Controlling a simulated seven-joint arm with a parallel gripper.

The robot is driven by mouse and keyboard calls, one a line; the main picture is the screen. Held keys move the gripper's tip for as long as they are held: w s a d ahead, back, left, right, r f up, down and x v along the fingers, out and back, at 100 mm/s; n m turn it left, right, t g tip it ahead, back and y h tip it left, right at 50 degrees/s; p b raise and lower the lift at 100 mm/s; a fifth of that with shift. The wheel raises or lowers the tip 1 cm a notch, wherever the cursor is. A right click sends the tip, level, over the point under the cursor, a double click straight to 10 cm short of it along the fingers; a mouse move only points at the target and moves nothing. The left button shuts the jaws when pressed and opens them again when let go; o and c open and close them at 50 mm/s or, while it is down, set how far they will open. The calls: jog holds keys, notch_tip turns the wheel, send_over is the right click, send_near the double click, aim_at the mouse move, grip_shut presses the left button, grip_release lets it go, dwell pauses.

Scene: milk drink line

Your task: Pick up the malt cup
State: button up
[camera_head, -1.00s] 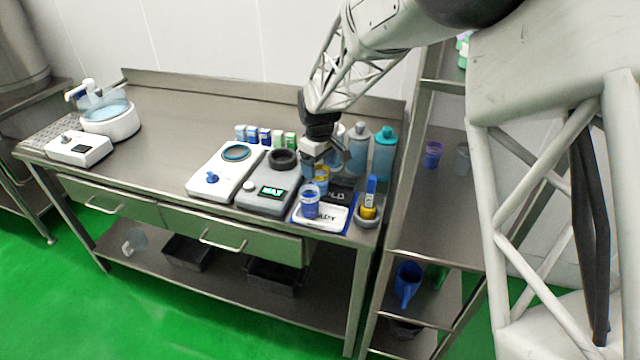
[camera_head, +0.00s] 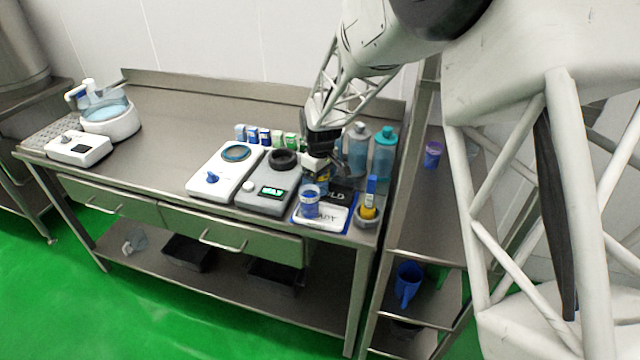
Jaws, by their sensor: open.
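A clear cup with blue contents (camera_head: 310,203) stands upright on the white mat marked READY (camera_head: 335,224) at the front right of the bench. Just behind it is a small yellow cup-like item (camera_head: 322,176), mostly hidden by my gripper and the blue cup. No malt label is readable, so I cannot tell for sure which is the malt cup. My gripper (camera_head: 318,170) is open and low over the bench, right at the yellow item. Its fingertips are small and dark, and I cannot tell whether they touch it.
A dark pad ending in "LD" (camera_head: 341,193) and a yellow-blue item in a round holder (camera_head: 369,206) lie to the right. A grey scale with green display (camera_head: 266,191) and a white device (camera_head: 222,175) are left. The bench's left middle is clear.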

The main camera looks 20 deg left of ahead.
jog(key=c, duration=1.1)
jog(key=shift+r, duration=0.1)
jog(key=shift+r, duration=0.75)
notch_tip(320, 180, up, 10)
jog(key=r, duration=0.1)
jog(key=s, duration=1.8)
jog(key=shift+f, duration=0.35)
